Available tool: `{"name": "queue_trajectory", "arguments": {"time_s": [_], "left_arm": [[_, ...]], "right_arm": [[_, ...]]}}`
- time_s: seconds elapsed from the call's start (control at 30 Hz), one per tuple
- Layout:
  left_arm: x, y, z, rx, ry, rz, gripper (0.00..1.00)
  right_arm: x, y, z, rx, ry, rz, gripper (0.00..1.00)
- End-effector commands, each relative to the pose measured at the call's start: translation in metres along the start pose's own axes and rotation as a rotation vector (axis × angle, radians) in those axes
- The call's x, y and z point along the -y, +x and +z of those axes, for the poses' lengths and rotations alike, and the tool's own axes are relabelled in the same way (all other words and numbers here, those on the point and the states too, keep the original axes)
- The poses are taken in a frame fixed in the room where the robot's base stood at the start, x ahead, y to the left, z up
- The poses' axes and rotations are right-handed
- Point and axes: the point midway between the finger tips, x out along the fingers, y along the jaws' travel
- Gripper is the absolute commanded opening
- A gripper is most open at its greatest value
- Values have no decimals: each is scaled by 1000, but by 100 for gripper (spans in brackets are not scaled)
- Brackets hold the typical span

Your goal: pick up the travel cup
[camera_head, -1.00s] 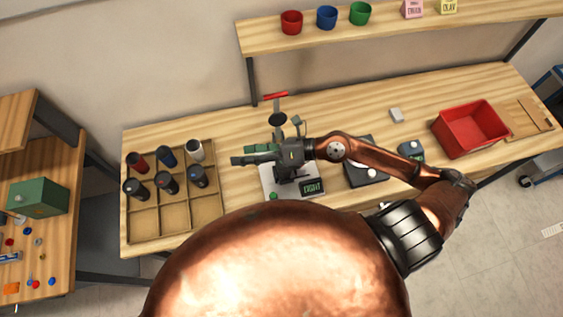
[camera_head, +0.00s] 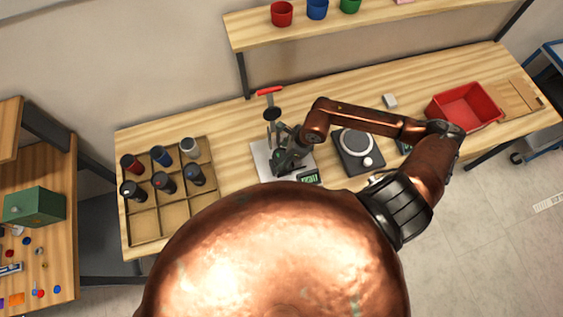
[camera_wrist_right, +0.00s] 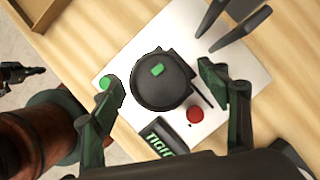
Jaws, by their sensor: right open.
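A travel cup with a round black lid and a green tab (camera_wrist_right: 157,88) stands on the white base plate (camera_wrist_right: 135,58) of the laser marker, seen from above in the right wrist view. My right gripper (camera_wrist_right: 161,85) is open, with one finger to each side of the lid in that view; I cannot tell whether either touches it. In the head view my right gripper (camera_head: 285,158) points down over the marker plate and mostly hides the cup.
The marker's red-handled post (camera_head: 271,103) rises behind the plate. A wooden divided tray (camera_head: 176,217) holds several cups at the left. A black scale-like device (camera_head: 349,146) and a red bin (camera_head: 437,112) are to the right. A shelf (camera_head: 400,25) hangs above.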

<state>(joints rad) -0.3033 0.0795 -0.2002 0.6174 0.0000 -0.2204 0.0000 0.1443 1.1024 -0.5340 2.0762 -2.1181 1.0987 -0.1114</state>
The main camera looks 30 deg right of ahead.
Motion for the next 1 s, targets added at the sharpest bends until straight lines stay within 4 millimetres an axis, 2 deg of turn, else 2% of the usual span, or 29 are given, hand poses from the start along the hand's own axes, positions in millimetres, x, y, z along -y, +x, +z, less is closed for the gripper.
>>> {"name": "queue_trajectory", "arguments": {"time_s": [0.13,0.37,0.77,1.0], "left_arm": [[0,-2,-2,-3,0,0,0],[1,-1,-6,-7,1,-1,0],[1,-1,-6,-8,1,-1,0],[1,-1,-6,-8,1,-1,0]], "right_arm": [[0,13,1,0,0,0,69],[0,14,1,0,-3,0,69],[0,14,1,1,-3,1,41],[0,14,2,2,-3,1,39]]}}
